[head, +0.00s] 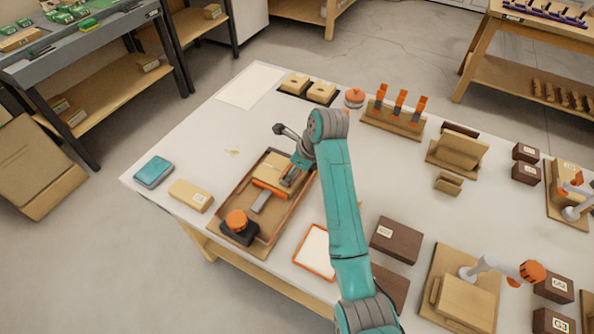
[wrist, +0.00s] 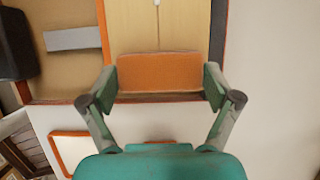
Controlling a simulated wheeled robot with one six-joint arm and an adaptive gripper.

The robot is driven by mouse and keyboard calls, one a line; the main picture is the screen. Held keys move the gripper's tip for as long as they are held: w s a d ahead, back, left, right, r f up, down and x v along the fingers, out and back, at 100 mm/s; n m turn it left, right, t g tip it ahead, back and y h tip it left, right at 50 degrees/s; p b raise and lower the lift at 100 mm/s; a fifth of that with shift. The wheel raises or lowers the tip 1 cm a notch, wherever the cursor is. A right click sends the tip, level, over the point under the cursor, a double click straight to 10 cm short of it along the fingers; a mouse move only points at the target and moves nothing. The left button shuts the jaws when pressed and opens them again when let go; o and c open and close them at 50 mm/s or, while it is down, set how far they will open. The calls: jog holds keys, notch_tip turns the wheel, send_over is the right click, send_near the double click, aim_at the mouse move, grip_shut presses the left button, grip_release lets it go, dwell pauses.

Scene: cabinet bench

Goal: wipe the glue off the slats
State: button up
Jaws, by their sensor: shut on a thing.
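My gripper (head: 288,180) is shut on an orange block (wrist: 158,73), which sits between its two fingertips (wrist: 160,85) in the wrist view. In the head view part of the orange block (head: 268,189) shows beside the fingers, at the near edge of the slats. The pale wooden slats (wrist: 187,25) lie side by side with a thin seam, inside a brown-rimmed tray (head: 225,203). A small whitish spot, perhaps glue, shows on the seam at the top of the wrist view. Whether the block touches the slats I cannot tell.
A grey strip (head: 260,201) and a black piece with an orange knob (head: 237,222) are in the tray's near part. A white orange-rimmed tray (head: 315,251) lies to the right. A teal box (head: 153,171) and labelled wooden block (head: 190,195) stand left.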

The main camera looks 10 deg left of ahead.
aim_at(264, 164)
jog(key=shift+w+a, duration=0.25)
jog(key=shift+a, duration=0.45)
jog(key=shift+w+a, duration=0.2)
jog(key=shift+a, duration=0.45)
jog(key=shift+a, duration=0.1)
jog(key=shift+w+a+r, duration=0.1)
jog(key=shift+w+a, duration=0.25)
jog(key=shift+a, duration=0.5)
jog(key=shift+a, duration=0.1)
jog(key=shift+w+a, duration=0.1)
jog(key=shift+a, duration=0.1)
jog(key=shift+w+a, duration=0.3)
jog(key=shift+a, duration=0.4)
jog(key=shift+a, duration=0.1)
jog(key=shift+w+a+f, duration=0.1)
jog(key=shift+w+a, duration=0.05)
jog(key=shift+a, duration=0.3)
jog(key=shift+w+a+f, duration=0.1)
jog(key=shift+w+a, duration=0.05)
jog(key=shift+a, duration=0.3)
